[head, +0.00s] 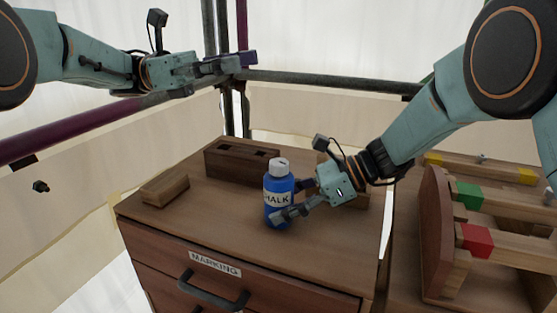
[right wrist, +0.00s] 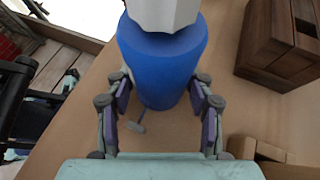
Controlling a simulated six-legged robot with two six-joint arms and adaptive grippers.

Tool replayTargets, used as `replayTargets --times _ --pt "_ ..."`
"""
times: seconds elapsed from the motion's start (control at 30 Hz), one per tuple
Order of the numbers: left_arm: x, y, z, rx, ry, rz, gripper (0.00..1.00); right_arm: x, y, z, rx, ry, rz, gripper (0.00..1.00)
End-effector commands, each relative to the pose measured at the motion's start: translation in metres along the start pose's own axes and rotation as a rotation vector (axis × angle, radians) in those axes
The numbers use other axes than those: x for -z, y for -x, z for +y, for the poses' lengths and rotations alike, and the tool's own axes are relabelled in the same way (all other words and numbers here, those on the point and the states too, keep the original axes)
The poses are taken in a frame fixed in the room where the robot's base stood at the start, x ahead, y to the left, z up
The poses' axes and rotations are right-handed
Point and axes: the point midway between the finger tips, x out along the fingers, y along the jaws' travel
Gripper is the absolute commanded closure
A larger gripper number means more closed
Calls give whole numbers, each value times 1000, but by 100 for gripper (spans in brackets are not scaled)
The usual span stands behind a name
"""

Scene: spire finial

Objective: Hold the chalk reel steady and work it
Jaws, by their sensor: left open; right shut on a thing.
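A blue bottle (head: 278,187) with a white cap and a label reading CHALK stands upright on the wooden cabinet top. In the right wrist view the blue bottle (right wrist: 160,62) sits between the two fingers. My right gripper (head: 290,202) is shut on the bottle from the right side, low on its body. My left gripper (head: 246,62) is open and empty, high at the upper left, well above and behind the cabinet. I cannot make out a separate reel in either view.
A slotted wooden block (head: 238,163) stands behind the bottle, and a smaller wooden block (head: 165,190) lies at the left. The cabinet has a drawer labelled MARKING (head: 215,265). Scaffold poles (head: 330,81) run behind. A wooden rack with coloured blocks (head: 475,238) stands at right.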

Motion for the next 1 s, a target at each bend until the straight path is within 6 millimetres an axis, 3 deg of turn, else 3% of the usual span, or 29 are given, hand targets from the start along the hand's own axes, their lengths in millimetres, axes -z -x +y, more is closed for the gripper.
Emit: replayTargets --times 0.27,0.57,0.77,1.0 --pt "-2 30 -8 -226 -5 -135 45 0 0 0 0 0 -1 64" --pt "27 47 -22 -477 3 -205 45 0 0 0 1 0 -1 64" --pt "66 47 -39 -636 30 -186 45 0 0 0 1 0 -1 64" --pt "138 34 -70 -785 80 -48 45 0 0 0 1 0 -1 64"
